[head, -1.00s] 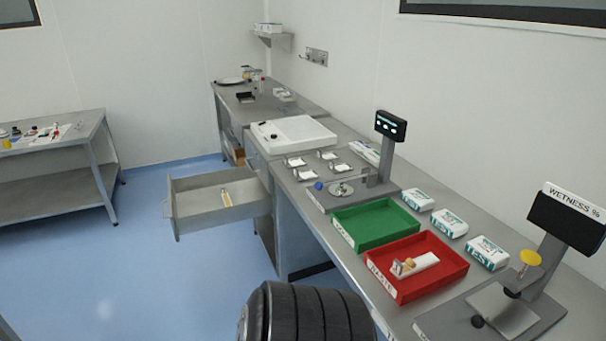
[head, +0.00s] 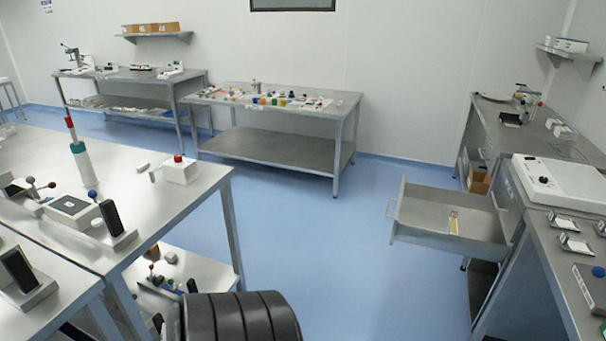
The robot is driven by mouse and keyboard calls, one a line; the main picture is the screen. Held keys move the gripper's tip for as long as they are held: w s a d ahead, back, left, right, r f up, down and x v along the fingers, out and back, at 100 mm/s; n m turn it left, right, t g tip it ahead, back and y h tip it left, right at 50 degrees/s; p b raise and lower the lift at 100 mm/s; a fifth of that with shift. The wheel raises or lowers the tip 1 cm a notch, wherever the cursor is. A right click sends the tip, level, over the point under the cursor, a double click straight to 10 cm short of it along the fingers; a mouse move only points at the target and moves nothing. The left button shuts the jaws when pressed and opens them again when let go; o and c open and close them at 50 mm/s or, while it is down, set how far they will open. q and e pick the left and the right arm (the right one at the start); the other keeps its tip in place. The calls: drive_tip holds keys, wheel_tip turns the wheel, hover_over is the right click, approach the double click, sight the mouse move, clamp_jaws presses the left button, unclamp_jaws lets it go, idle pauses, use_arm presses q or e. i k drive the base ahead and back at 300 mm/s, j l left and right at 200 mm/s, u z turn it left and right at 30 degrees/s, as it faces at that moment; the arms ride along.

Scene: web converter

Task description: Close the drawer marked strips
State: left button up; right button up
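One grey metal drawer (head: 446,222) stands pulled out from the steel bench at the right, with its handle (head: 391,208) on the left end. A small yellowish-and-white item (head: 454,222) lies inside it. I cannot read any marking on the drawer front from here. Neither of my grippers shows in the head view; only a dark ribbed part of my own body is at the bottom.
The right bench (head: 546,240) carries a white flat device (head: 562,182) and small scales. A worktable (head: 268,100) with small parts stands at the back. Another bench (head: 110,190) is at the left. Blue floor (head: 330,240) lies clear between the benches and before the drawer.

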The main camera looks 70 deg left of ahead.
sight(422, 213)
drive_tip(key=j+u, duration=1.05)
drive_tip(key=i+j, duration=0.1)
drive_tip(key=j, duration=0.25)
drive_tip(key=i+j, duration=0.1)
drive_tip(key=j, duration=0.2)
drive_tip(key=i+j, duration=0.1)
drive_tip(key=j, duration=0.25)
drive_tip(key=u, duration=0.05)
